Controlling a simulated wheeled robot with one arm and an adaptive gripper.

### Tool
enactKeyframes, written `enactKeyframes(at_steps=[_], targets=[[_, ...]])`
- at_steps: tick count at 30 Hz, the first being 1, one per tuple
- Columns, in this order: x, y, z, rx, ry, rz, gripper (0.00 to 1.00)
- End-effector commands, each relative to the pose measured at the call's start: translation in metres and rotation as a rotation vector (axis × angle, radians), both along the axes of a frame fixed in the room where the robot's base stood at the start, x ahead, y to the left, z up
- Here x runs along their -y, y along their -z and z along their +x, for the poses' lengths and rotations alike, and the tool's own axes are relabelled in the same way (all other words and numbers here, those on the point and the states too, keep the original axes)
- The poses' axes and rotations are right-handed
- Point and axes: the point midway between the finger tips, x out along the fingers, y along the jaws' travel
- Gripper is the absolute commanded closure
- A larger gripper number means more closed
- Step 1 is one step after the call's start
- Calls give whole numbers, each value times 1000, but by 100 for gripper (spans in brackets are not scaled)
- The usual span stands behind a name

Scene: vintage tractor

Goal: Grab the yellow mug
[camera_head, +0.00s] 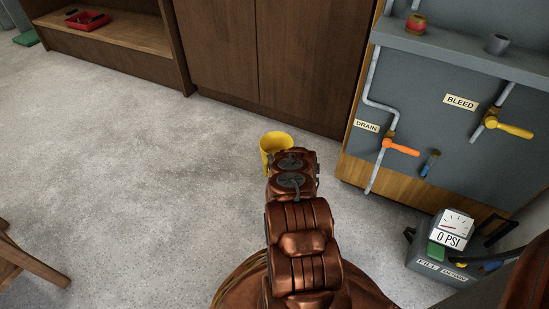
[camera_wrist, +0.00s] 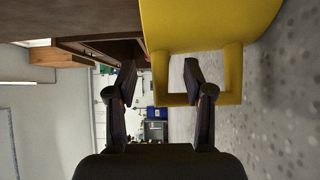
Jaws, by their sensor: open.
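The yellow mug (camera_head: 272,142) stands on the grey floor in the head view, just beyond the end of my arm, which hides part of it. In the wrist view the mug (camera_wrist: 205,22) fills the top right, very close, with its squared handle (camera_wrist: 161,80) reaching down toward me. My gripper (camera_wrist: 161,72) is open. One side of the handle lies between the two fingers, and the right finger shows over the handle's opening. I cannot tell whether either finger touches the handle. The fingers are hidden in the head view.
Brown wooden cabinets (camera_head: 262,50) stand behind the mug. A grey panel with an orange drain lever (camera_head: 401,147) and a yellow bleed lever (camera_head: 515,129) is at right. A pump box with a gauge (camera_head: 452,229) sits below it.

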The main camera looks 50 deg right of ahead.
Motion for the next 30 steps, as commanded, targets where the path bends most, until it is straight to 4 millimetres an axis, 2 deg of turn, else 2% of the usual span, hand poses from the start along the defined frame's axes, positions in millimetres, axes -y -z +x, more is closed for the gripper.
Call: enactKeyframes(at_steps=[4, 13, 27, 28, 30], targets=[[7, 0, 13, 1, 1, -1, 48], [9, 1, 15, -2, 3, 1, 48], [9, 1, 15, -1, 3, 0, 97], [9, 1, 15, -1, 3, 0, 100], [9, 1, 15, -1, 3, 0, 100]])
